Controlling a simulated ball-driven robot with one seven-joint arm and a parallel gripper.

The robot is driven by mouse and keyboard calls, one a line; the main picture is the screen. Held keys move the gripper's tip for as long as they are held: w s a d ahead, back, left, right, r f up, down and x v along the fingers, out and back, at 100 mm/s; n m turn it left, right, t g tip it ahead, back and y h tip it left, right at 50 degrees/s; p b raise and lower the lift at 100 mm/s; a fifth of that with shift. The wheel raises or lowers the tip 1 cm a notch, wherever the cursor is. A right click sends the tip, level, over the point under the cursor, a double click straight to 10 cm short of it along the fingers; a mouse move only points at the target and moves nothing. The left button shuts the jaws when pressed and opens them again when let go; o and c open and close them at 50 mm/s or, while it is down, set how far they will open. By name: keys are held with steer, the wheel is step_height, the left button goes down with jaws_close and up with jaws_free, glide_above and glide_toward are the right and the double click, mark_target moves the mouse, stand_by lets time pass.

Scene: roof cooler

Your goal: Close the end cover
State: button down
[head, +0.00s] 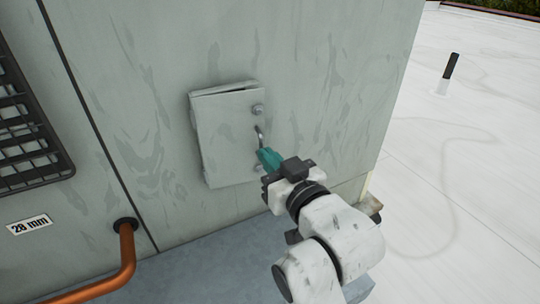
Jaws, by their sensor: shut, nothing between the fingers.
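The end cover (226,138) is a pale grey-green rectangular plate on the side of the cooler cabinet (320,80). It stands slightly off the wall, with a dark gap along its top edge. A round fastener (257,109) shows near its upper right corner, and a small curved metal handle (260,132) is at its right side. My gripper (268,158), with teal fingers, is in front of the cover's lower right part, just below the handle. It is shut and holds nothing. Whether the fingers touch the cover is unclear. The gripper partly hides the lower right corner.
A copper pipe (127,262) enters the cabinet at the lower left, near a "28 mm" label (30,225). A dark grille (30,125) is at the far left. The pale roof (470,180) is open at the right, with a black-topped post (449,72).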

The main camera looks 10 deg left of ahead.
steer(key=shift+w, duration=0.1)
steer(key=shift+w, duration=1.2)
